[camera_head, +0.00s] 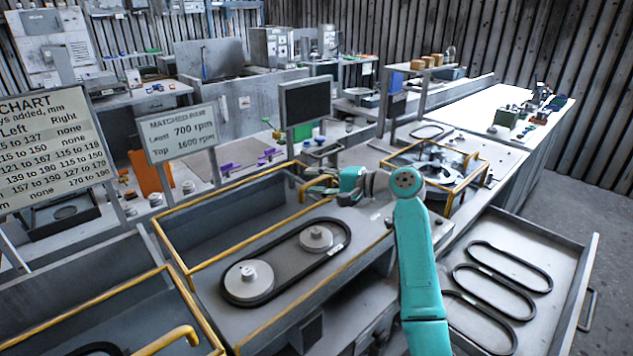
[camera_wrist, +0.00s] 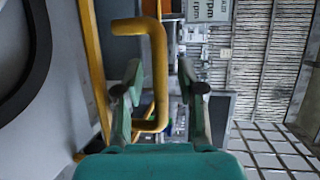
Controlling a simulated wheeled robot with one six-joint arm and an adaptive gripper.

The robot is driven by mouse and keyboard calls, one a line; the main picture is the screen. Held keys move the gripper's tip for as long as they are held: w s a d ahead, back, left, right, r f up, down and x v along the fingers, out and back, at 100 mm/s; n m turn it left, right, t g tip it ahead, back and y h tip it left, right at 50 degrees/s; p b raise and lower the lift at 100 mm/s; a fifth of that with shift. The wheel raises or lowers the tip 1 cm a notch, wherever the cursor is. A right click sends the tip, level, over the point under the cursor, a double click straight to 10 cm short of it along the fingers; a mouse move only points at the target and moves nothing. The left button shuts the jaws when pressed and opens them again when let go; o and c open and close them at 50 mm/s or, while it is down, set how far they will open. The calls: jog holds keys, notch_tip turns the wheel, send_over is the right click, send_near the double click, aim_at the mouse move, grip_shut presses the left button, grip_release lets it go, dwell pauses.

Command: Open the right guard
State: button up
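The yellow-edged guard (camera_head: 240,246) in the middle of the head view is around a bay with a black belt (camera_head: 235,298) looped over two grey pulleys (camera_head: 316,237). I cannot tell from its frame how far it stands open. My gripper (camera_head: 318,185) is at the far right end of this guard. In the wrist view, a bent yellow handle bar (camera_wrist: 158,70) runs between the two fingers of my gripper (camera_wrist: 160,92). The fingers are apart, and I see no firm grip on the bar.
Another yellow guard with a handle (camera_head: 172,340) is at the lower left. A smaller yellow-framed box (camera_head: 468,178) stands right of my arm. An open drawer (camera_head: 560,240) holds spare belts (camera_head: 510,265). Signs (camera_head: 183,132) and a dark monitor (camera_head: 306,102) stand behind.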

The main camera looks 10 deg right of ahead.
jog(key=v, duration=1.2)
jog(key=shift+a+r, duration=0.1)
